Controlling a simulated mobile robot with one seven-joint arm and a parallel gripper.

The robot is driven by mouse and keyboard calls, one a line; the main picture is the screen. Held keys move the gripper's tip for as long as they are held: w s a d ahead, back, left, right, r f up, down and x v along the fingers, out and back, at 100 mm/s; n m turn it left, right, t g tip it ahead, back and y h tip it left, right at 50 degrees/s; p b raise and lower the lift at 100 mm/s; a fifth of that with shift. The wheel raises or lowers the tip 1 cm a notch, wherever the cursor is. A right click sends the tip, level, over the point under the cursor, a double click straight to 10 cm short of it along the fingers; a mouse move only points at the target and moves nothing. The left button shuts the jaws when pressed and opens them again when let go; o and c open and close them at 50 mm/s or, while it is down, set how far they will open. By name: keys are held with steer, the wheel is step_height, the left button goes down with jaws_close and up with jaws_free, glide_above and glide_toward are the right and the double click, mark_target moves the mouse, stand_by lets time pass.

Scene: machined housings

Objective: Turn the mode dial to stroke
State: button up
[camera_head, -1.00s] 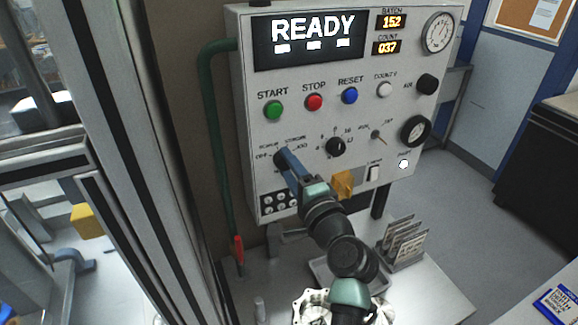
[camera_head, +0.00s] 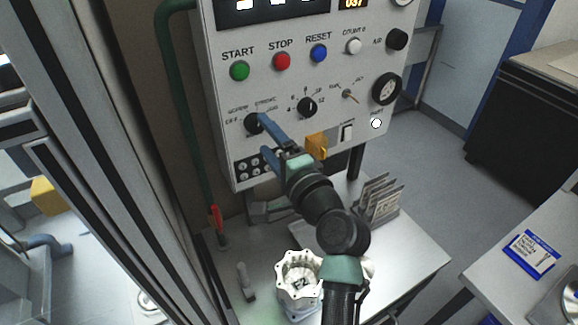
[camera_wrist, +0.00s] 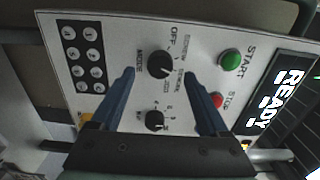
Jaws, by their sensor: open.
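The mode dial (camera_head: 254,124) is a round black knob at the lower left of the grey control panel, with OFF, STROKE and other labels around it. In the wrist view the dial (camera_wrist: 160,64) lies between the tips of my two blue fingers, apart from both. Its pointer is too small to read surely. My gripper (camera_head: 266,136) is open and empty in front of the dial, reaching up from the lower right; it also shows in the wrist view (camera_wrist: 160,73). One finger overlaps the dial's edge in the head view.
A second black dial (camera_head: 307,107) is right of the mode dial. Green START (camera_head: 239,71), red STOP (camera_head: 282,61) and blue RESET (camera_head: 319,53) buttons sit above. A keypad (camera_head: 256,168) and yellow block (camera_head: 317,146) are below. A white housing (camera_head: 299,277) stands on the bench.

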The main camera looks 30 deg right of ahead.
steer(key=s+b, duration=0.2)
steer(key=s, duration=0.7)
steer(key=shift+s+d, duration=0.2)
steer(key=shift+s, duration=0.15)
steer(key=shift+f, duration=0.1)
